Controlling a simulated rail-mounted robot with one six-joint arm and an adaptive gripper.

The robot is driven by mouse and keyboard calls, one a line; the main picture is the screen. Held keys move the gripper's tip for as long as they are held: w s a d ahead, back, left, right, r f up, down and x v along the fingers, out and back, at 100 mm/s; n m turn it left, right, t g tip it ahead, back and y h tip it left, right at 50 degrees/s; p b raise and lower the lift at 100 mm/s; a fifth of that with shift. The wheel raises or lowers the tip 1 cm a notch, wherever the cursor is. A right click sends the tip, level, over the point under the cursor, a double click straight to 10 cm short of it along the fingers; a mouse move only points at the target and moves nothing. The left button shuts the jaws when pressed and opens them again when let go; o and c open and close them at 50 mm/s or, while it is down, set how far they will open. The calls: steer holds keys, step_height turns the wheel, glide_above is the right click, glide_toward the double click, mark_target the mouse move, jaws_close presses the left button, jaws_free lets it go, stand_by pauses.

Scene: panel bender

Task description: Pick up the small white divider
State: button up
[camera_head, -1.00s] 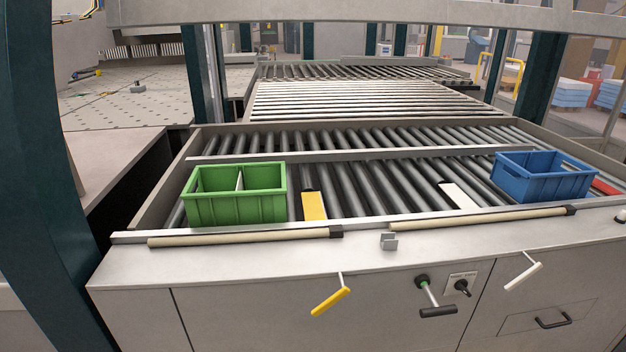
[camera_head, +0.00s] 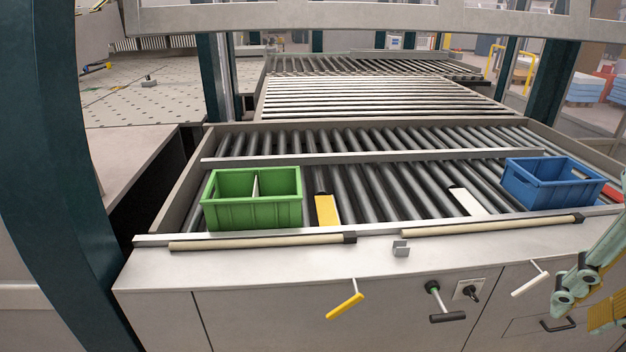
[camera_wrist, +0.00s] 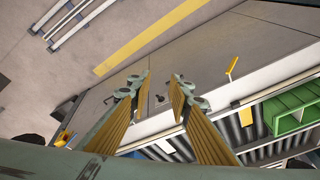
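A thin white divider (camera_head: 255,186) stands upright inside the green bin (camera_head: 252,215), splitting it into two compartments. Its lower part is hidden by the bin's front wall. A white flat piece (camera_head: 467,201) also lies on the rollers to the right. My gripper (camera_wrist: 162,84) is open and empty in the wrist view, its two gold-padded fingers apart. The green bin (camera_wrist: 291,121) shows at the right edge of that view, away from the fingers. In the head view part of my gripper shows at the right edge, far from the green bin.
A blue bin (camera_head: 545,195) stands at the right on the rollers. A yellow flat piece (camera_head: 326,210) lies beside the green bin. Light rods (camera_head: 262,242) run along the front ledge. Yellow (camera_head: 345,305) and white (camera_head: 530,284) handles stick out from the front panel.

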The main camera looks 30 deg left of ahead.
steer(key=w+a+r+m+g+p, duration=0.2)
steer(key=w+a+p, duration=0.7)
steer(key=w+a, duration=0.55)
steer(key=w+a+f+n+p, duration=0.2)
steer(key=w+a+f+p, duration=0.15)
steer(key=w+a, duration=0.9)
steer(key=a+f+n+t, duration=0.1)
steer(key=a+f+n, duration=0.1)
steer(key=a, duration=1.2)
steer(key=s+a+f+n+y, duration=0.1)
steer(key=a+f+n, duration=0.2)
steer(key=a, duration=1.2)
steer(key=s+a+f+n+t, duration=0.1)
steer(key=a+f, duration=0.4)
steer(key=a, duration=0.9)
steer(key=shift+a+f+n+t+y, duration=0.15)
steer(key=shift+a+n+t+y, duration=0.2)
steer(key=shift+n, duration=0.45)
steer(key=shift+f, duration=0.15)
